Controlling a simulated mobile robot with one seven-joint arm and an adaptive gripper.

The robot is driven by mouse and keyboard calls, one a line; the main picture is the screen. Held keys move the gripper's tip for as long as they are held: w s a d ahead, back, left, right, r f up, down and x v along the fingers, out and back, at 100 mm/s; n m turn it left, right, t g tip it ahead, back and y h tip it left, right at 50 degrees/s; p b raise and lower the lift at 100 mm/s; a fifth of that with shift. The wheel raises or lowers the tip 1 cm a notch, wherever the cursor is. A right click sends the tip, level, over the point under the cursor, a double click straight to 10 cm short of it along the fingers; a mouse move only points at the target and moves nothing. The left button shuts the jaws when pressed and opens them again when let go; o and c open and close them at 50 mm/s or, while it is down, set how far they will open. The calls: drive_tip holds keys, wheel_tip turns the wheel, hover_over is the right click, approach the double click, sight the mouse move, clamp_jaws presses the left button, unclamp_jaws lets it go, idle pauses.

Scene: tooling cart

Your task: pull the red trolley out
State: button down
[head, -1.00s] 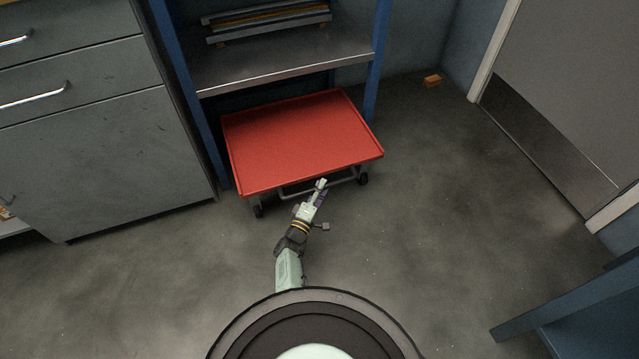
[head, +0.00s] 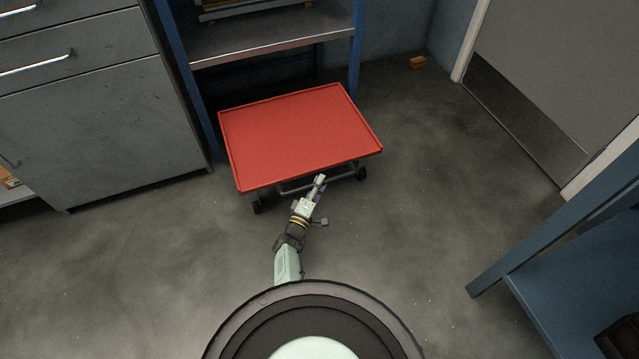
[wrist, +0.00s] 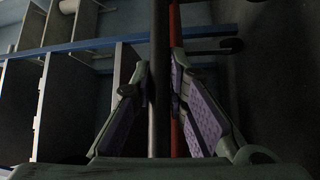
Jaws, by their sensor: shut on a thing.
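The red trolley (head: 298,132) is a low cart with a flat red top, a grey frame and dark wheels. It stands on the floor, mostly in front of the blue-framed shelf. My gripper (head: 319,181) is at the trolley's near side, shut on its grey handle bar (head: 296,188). In the wrist view the handle bar (wrist: 159,85) runs between the two purple-padded fingers of my gripper (wrist: 160,95). A red edge of the trolley shows just beyond it. The handle's gripped part is partly hidden by the fingers in the head view.
The blue shelf (head: 270,45) stands behind the trolley. A grey drawer cabinet (head: 100,130) is at the left. A blue bench frame (head: 560,225) stands at the near right, close to my base. A small orange block (head: 417,62) lies near the back wall. Floor around the trolley is clear.

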idle(0.3)
drive_tip(key=c, duration=1.6)
unclamp_jaws()
drive_tip(key=shift+o, duration=0.2)
drive_tip(key=shift+s, duration=0.1)
